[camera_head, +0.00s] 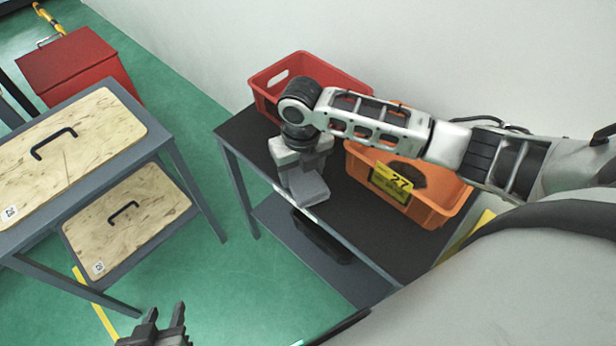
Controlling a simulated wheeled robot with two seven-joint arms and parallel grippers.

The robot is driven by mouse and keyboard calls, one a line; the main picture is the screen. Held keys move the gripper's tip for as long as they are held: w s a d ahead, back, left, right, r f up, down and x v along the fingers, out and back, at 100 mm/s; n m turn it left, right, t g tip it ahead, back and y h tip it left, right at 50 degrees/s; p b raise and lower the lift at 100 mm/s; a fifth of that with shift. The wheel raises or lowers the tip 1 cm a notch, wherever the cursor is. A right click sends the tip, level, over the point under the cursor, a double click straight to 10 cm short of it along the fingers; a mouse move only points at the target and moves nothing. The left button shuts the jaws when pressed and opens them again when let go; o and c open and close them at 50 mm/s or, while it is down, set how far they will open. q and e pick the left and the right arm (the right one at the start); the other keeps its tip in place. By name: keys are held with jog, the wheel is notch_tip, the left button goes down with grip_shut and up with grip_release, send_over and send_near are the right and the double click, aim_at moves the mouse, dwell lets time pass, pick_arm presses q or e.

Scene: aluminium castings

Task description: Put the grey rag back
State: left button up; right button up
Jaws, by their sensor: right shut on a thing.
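The grey rag (308,188) shows as a pale grey piece under my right gripper (303,170), at the front edge of the dark table. The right gripper points down and is shut on the rag; its fingers hide part of it. I cannot tell whether the rag touches the table top. My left gripper (164,318) is at the bottom of the view over the green floor, its two fingers apart and nothing between them.
On the dark table (245,138) stand a red crate (272,80) at the back left and an orange crate (440,205) labelled 27 on the right, holding a dark round thing. A dark object (320,238) lies on the lower shelf. Wooden boards with handles (95,130) lie on a rack at left.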

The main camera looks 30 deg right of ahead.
aim_at(308, 179)
jog(key=shift+w+d+f, duration=0.2)
jog(key=shift+d+f, duration=0.2)
jog(key=shift+f, duration=0.15)
jog(key=shift+w+d+f, duration=0.2)
jog(key=shift+d+f, duration=0.2)
jog(key=shift+f, duration=0.1)
jog(key=f, duration=0.3)
jog(key=shift+w+d+f, duration=0.1)
jog(key=shift+d+f, duration=0.05)
jog(key=shift+d, duration=0.05)
jog(key=shift+f, duration=0.1)
jog(key=shift+f, duration=0.15)
jog(key=o, duration=1.3)
